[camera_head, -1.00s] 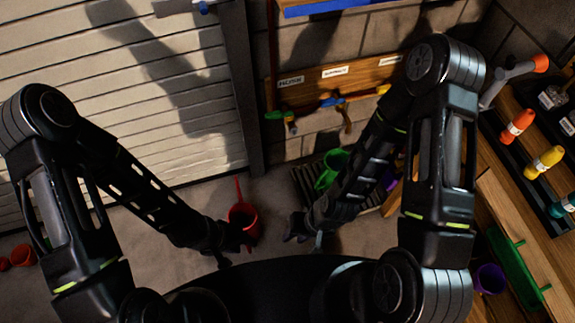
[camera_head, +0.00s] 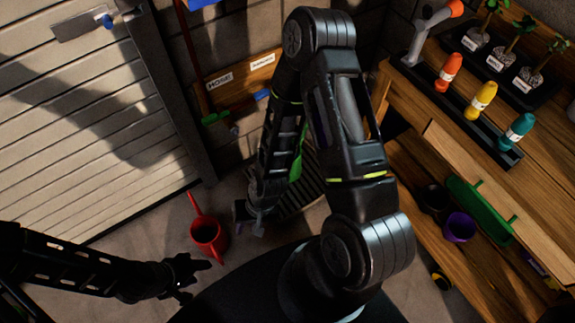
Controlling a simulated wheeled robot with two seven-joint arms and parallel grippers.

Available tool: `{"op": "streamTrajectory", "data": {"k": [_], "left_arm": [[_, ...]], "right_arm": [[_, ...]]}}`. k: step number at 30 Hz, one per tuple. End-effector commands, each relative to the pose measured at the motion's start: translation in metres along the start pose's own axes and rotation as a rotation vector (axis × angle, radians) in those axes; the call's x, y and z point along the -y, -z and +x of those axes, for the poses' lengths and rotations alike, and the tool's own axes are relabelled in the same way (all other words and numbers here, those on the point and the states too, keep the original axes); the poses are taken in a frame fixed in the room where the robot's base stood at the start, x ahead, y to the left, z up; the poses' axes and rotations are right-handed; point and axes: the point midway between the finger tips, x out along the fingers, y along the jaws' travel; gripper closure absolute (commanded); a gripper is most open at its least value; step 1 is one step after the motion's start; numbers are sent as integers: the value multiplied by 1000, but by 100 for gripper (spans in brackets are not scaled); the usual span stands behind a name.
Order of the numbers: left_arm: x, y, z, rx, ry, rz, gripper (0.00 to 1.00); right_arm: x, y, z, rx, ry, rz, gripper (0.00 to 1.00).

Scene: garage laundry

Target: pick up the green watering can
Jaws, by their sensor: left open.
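A green thing, likely the green watering can (camera_head: 297,166), shows only as a strip behind my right forearm, over a dark slatted rack on the floor. Most of it is hidden, so its handle and spout cannot be made out. My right gripper (camera_head: 249,218) hangs in front of the rack, to the lower left of the green strip and apart from it. Its fingers are dark and small, and I see nothing held. My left gripper (camera_head: 197,280) is open and empty at the lower left, below a red watering can (camera_head: 208,233).
A wooden bench (camera_head: 440,140) on the right carries orange, yellow and teal bottles and potted seedlings. Its lower shelf holds a purple pot (camera_head: 460,227) and a long green tray (camera_head: 480,210). A shutter door (camera_head: 90,130) stands at the left.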

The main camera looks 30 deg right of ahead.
Motion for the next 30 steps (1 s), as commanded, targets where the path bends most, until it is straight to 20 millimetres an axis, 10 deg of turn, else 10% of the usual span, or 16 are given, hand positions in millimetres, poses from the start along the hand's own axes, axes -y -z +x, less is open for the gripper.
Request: {"op": "streamTrajectory", "data": {"k": [9, 18, 30], "left_arm": [[62, 10, 146, -30, 10, -13, 56], [110, 19, 258, -58, 19, -25, 56], [124, 24, 290, -73, 22, -29, 56]], "right_arm": [[-117, 173, 123, -82, -21, 820, 71], [-230, 312, 147, -112, 119, 1588, 71], [-269, 357, 124, -86, 219, 1890, 71]]}}
